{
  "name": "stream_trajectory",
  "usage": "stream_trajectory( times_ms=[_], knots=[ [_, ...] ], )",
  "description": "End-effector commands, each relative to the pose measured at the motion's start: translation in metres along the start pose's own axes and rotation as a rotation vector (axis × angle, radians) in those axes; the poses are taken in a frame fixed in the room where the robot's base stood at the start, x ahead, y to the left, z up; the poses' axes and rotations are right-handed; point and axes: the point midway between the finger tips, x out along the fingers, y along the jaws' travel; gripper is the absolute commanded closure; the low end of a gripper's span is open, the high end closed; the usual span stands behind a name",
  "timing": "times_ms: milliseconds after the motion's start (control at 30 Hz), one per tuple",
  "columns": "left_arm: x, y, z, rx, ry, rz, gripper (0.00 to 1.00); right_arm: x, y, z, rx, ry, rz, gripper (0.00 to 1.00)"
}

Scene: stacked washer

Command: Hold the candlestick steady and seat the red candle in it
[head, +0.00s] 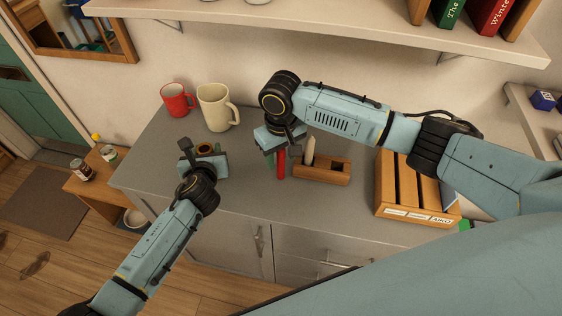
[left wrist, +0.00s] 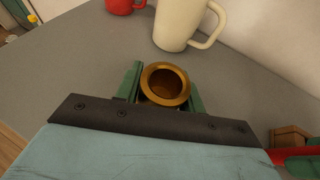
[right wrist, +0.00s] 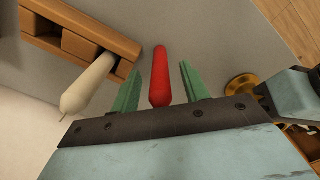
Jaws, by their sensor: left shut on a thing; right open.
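The brass candlestick (head: 205,148) is upright on the grey counter, its round empty cup (left wrist: 165,84) seen from above in the left wrist view. My left gripper (head: 204,152) is shut on it, one green finger at each side. The red candle (head: 281,166) is to the right of the candlestick, beside a wooden block. My right gripper (right wrist: 160,84) is open, with the red candle (right wrist: 159,76) between its green fingers and a gap on each side. I cannot tell whether the candle touches the counter. The gripper hides its near end.
The wooden block (head: 322,177) holds a cream candle (head: 310,151) close to my right gripper. A red mug (head: 177,99) and a cream mug (head: 215,108) stand behind the candlestick. A wooden slatted box (head: 393,191) is at right. The front middle of the counter is clear.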

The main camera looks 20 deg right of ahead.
Motion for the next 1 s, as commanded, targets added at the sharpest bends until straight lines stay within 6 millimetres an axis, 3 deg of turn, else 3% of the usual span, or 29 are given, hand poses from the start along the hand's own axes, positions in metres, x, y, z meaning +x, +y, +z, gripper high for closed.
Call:
stream_trajectory(
  times_ms=[333,667,1000],
  knots=[
    [0.0,0.0001,-0.0007,0.0,0.001,0.0,0.88,0.0092,-0.0002,0.0,-0.001,0.0,0.001,0.56],
    [0.0,0.0001,-0.0007,0.0,0.001,0.0,0.88,0.0089,-0.0002,0.0,-0.001,0.0,0.001,0.99],
    [0.0,0.0001,-0.0007,0.0,0.001,0.0,0.88,0.0014,-0.0001,-0.0007,-0.001,0.002,0.0,1.0]
  ],
)
